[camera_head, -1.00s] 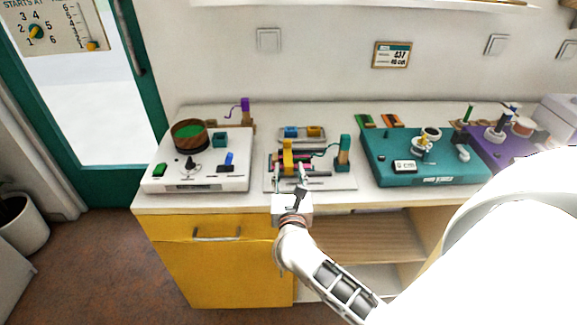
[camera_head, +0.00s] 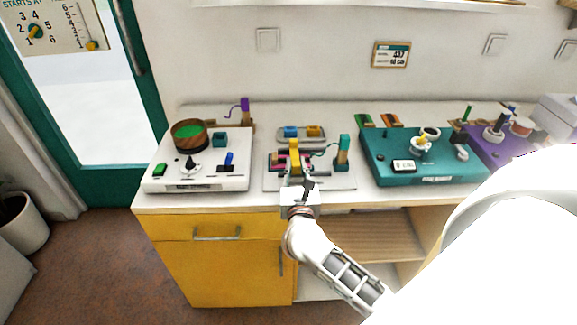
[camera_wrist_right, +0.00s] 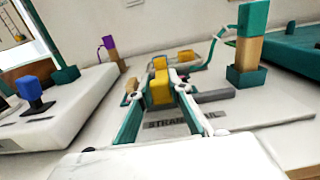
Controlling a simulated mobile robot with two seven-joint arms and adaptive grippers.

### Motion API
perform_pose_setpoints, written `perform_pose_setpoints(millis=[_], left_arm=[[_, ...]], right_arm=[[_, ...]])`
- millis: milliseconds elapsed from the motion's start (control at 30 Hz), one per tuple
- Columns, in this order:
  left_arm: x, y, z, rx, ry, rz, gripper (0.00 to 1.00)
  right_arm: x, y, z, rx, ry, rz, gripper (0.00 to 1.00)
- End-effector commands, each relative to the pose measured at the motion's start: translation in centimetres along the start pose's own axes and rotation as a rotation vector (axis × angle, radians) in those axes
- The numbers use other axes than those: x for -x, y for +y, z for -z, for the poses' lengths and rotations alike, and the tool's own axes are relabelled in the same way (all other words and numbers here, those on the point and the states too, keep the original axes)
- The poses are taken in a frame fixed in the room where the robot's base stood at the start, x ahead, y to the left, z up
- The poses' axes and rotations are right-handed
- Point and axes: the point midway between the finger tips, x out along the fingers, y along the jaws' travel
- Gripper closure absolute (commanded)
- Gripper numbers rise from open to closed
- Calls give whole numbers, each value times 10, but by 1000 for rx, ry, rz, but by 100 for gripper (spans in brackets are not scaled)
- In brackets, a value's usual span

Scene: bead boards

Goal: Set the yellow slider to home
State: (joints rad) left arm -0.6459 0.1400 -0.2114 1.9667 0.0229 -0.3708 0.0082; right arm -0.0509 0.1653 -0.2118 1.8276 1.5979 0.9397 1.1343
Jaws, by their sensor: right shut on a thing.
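The yellow slider (camera_head: 295,152) stands upright on the pale board with the rail (camera_head: 340,182), in the middle of the counter. It also shows in the right wrist view (camera_wrist_right: 160,82). My right gripper (camera_head: 296,172) reaches in from the front and is shut on the yellow slider, with one finger on each side in the right wrist view (camera_wrist_right: 160,98). Pink and dark bars lie behind and beside the slider, partly hidden by it and my gripper. The board's label reads partly "STRAN… …IL", its middle covered. My left gripper is not in view.
A teal-and-wood post (camera_head: 343,153) with a cord stands on the board's right. A tray (camera_head: 302,140) with blue and yellow blocks lies behind. A white panel (camera_head: 205,182) with a bowl (camera_head: 188,136) is at left; a teal board (camera_head: 380,172) is at right.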

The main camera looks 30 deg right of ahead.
Motion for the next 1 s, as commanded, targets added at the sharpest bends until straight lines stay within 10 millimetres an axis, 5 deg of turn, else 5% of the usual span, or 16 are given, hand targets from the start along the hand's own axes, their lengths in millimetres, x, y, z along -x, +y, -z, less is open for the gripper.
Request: perform_pose_setpoints(millis=[100, 300, 700, 733, 767, 1000], left_arm=[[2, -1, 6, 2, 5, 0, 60], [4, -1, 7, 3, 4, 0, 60], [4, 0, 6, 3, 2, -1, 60], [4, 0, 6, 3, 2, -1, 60], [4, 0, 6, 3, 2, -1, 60], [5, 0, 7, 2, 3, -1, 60]], right_arm=[[0, -35, -1, 7, -1, 2, 100], [1, -73, 0, 5, 0, 1, 100], [0, -83, 0, 1, 1, 5, 100], [0, -83, 0, 2, 1, 5, 74], [0, -83, 0, 2, 1, 5, 66], [0, -82, 0, 1, 1, 3, 64]])
